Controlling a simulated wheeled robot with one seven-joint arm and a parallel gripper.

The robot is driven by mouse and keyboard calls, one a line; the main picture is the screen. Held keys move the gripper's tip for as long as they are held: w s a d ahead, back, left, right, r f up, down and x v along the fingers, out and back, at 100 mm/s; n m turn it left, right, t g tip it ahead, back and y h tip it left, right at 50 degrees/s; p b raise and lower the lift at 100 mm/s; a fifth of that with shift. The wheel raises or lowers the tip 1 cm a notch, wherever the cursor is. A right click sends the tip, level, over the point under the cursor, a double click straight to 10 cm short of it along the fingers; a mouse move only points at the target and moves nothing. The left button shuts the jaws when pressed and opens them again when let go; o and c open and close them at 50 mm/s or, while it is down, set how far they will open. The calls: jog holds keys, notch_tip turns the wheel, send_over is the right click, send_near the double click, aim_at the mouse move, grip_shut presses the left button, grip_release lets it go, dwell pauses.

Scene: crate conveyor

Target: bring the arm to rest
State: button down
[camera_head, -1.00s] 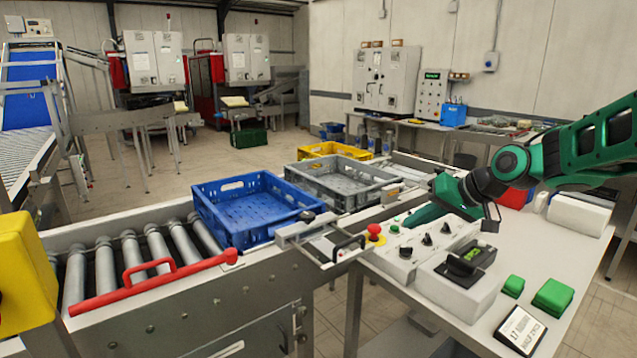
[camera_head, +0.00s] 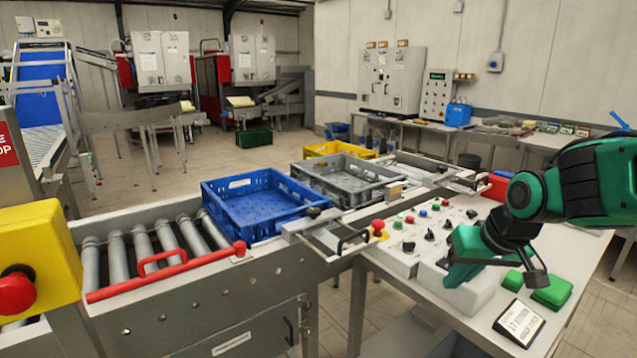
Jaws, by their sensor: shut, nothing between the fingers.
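My arm enters from the right edge. My gripper (camera_head: 449,268) points down and left, in front of the white control box with a black rotary switch (camera_head: 462,289). It is shut and holds nothing. Its tips overlap the box in the picture, and I cannot tell whether they touch it. The hand hides most of the box's top and the switch.
The control panel (camera_head: 404,262), with a red stop button (camera_head: 378,227), lies left of my gripper. Green blocks (camera_head: 552,292) and a sign (camera_head: 519,323) are nearby. A blue crate (camera_head: 262,225), grey crate (camera_head: 345,190) and yellow crate (camera_head: 325,149) line the conveyor.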

jog(key=s+d+f+m+g, duration=0.1)
jog(key=s+d+m, duration=0.1)
jog(key=s+d, duration=0.2)
jog(key=s+d+f+m+g+h, duration=0.1)
jog(key=s+d, duration=0.4)
jog(key=s, duration=0.6)
jog(key=s+d+f+m+g, duration=0.1)
jog(key=s+d+m+g, duration=0.2)
jog(key=s, duration=0.5)
jog(key=shift+s+d+f, duration=0.25)
jog(key=shift+d+f, duration=0.05)
jog(key=shift+d, duration=0.6)
jog(key=shift+w, duration=0.15)
jog(key=shift+w+f+h, duration=0.25)
jog(key=shift+w+h, duration=0.05)
jog(key=shift+w, duration=0.15)
